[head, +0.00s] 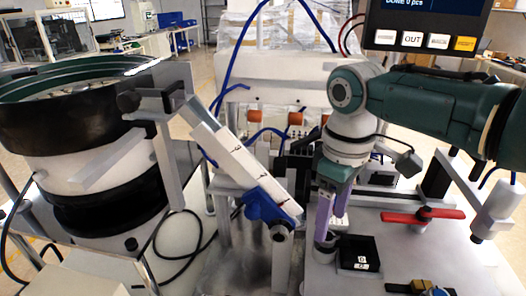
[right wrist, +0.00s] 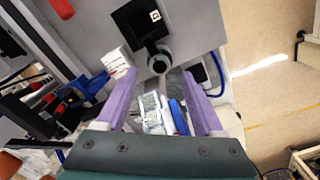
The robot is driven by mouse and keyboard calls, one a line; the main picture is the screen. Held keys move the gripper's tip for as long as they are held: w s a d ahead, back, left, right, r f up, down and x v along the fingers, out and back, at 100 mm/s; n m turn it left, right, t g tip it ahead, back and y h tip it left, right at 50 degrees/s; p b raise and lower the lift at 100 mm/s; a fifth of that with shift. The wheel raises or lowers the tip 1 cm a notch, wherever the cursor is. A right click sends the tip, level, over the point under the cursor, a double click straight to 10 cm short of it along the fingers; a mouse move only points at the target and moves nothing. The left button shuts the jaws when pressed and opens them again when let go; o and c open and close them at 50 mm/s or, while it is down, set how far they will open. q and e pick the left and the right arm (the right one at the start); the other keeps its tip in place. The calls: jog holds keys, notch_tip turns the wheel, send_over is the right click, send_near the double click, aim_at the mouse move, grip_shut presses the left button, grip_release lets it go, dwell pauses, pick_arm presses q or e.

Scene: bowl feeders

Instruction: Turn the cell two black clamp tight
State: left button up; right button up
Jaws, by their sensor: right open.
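My right gripper (head: 332,232) comes down from the upper right with its two purple fingers apart. Its fingertips are around or just above a dark round knob (head: 325,246) on the grey plate. In the right wrist view the knob (right wrist: 158,64) lies between and just beyond the open fingertips (right wrist: 158,76), with no visible contact. A short black piece joins it to a black square block (right wrist: 128,28) with a small white label; the block (head: 358,254) also shows in the head view. I cannot tell how tight the clamp is. My left gripper is not in view.
A red-handled clamp (head: 423,215) stands right of the block, and a black and gold part (head: 415,287) lies at the front edge. A white sloping chute (head: 245,165) with a blue clamp (head: 270,208) is left. A bowl feeder (head: 85,110) stands far left. Bare plate lies between block and red clamp.

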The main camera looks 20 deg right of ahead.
aim_at(328, 236)
notch_tip(328, 236, up, 7)
jog(key=shift+f, duration=0.15)
dwell(0.4)
jog(key=s+a+f+t+y, duration=0.1)
jog(key=s+a+f, duration=0.6)
jog(key=s, duration=0.4)
jog(key=s+r+m+t, duration=0.3)
jog(key=s+r, duration=0.2)
jog(key=s, duration=0.5)
notch_tip(328, 236, up, 24)
jog(key=p, duration=2.4)
jog(key=shift+s+d+r+h, duration=0.15)
jog(key=shift+d+r+h, duration=0.05)
jog(key=shift+d+h, duration=0.2)
